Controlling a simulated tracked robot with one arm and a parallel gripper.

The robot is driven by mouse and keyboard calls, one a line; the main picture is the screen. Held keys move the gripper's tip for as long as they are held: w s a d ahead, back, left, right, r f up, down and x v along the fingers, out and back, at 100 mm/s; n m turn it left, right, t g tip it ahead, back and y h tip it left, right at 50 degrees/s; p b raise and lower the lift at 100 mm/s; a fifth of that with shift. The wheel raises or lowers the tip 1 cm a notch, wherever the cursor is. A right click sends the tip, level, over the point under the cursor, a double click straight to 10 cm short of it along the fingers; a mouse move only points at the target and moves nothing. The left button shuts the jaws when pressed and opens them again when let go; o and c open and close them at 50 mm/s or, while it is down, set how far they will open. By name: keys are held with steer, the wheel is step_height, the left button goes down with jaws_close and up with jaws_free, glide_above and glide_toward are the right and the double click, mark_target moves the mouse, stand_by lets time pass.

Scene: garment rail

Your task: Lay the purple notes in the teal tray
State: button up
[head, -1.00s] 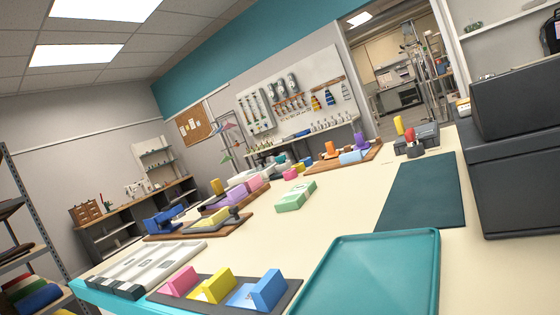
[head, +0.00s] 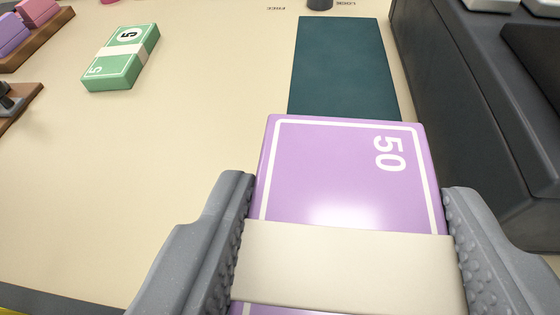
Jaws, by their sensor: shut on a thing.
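The purple notes (head: 330,175) are a thick bundle marked 50 with a cream band around it. My gripper (head: 345,240) is shut on the bundle, with one grey finger against each long side. The bundle is held over the cream counter, and its near end is cut off by the picture's lower edge.
A green banded bundle (head: 122,57) marked 5 lies at the upper left. A dark teal mat (head: 345,70) lies beyond the purple notes. A dark grey machine (head: 455,120) stands along the right.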

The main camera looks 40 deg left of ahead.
steer(key=shift+s+a+f, duration=0.35)
steer(key=shift+a+f, duration=0.15)
steer(key=shift+f, duration=0.3)
steer(key=shift+f+b, duration=1.3)
steer(key=shift+f, duration=2.05)
steer(key=shift+s, duration=0.3)
steer(key=shift+f, duration=0.2)
steer(key=o, duration=1.1)
steer(key=shift+c, duration=0.2)
steer(key=o, duration=0.5)
steer(key=shift+c, duration=0.2)
